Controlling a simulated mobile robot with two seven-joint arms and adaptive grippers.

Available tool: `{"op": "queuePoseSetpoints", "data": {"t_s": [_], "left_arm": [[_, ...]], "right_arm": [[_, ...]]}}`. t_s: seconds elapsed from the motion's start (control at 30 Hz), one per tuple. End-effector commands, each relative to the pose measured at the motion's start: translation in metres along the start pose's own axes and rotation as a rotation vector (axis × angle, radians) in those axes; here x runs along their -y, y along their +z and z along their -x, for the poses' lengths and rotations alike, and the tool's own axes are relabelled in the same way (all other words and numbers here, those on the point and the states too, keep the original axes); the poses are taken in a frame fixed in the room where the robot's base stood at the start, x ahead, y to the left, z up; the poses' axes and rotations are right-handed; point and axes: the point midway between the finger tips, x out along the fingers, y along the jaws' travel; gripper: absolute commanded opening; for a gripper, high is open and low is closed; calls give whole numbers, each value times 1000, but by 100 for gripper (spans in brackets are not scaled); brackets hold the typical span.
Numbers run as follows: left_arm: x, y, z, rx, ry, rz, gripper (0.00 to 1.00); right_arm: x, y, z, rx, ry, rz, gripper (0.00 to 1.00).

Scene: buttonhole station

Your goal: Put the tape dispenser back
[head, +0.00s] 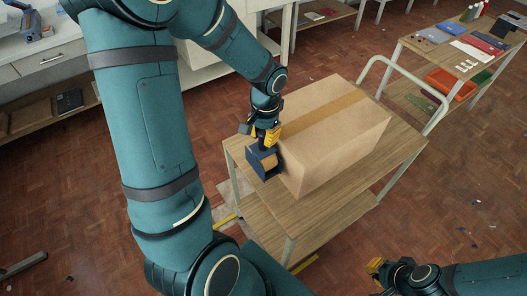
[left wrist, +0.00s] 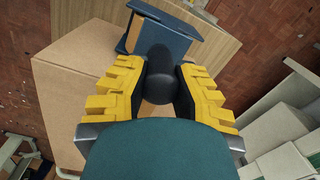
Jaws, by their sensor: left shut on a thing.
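The tape dispenser (head: 263,161) is dark blue with a tan roll and a black handle. It is at the near left corner of the cart top, beside the cardboard box. My left gripper (head: 267,137) is shut on its black handle from above. The left wrist view shows the yellow fingers on both sides of the handle (left wrist: 157,75), with the blue body (left wrist: 175,40) beyond. I cannot tell whether the dispenser touches the cart top. My right gripper (head: 377,268) is at the lower right, away from the cart; its opening is unclear.
A large taped cardboard box (head: 345,140) covers most of the wooden cart (head: 400,158), which has a pale handle rail (head: 405,66). A table at the upper right holds a red tray (head: 450,84) and other items. A blue-grey device (head: 30,22) sits on the left counter (head: 68,40).

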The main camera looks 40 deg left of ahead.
Motion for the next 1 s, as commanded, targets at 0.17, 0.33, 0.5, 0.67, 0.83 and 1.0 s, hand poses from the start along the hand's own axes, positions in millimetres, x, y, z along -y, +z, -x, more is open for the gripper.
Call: {"op": "queuePoseSetpoints", "data": {"t_s": [0.17, 0.33, 0.5, 0.67, 0.83, 1.0], "left_arm": [[0, -1, -21, -1, -1, -1, 0], [-1, -2, -30, 0, 0, -1, 0], [-2, -2, -54, 2, 1, -2, 0], [-2, -3, -66, -1, 0, -2, 0], [-1, -3, -64, -2, 0, -1, 0], [-2, -3, -67, -1, 0, -1, 37]], "right_arm": [[-2, 2, -5, 4, 0, 1, 0], [-2, 3, -6, 6, -1, 2, 0], [-4, 5, -12, 11, -1, 3, 0], [-5, 6, -14, 14, -1, 4, 0], [-5, 6, -13, 14, -1, 4, 0], [-6, 7, -16, 16, -2, 4, 0]]}}
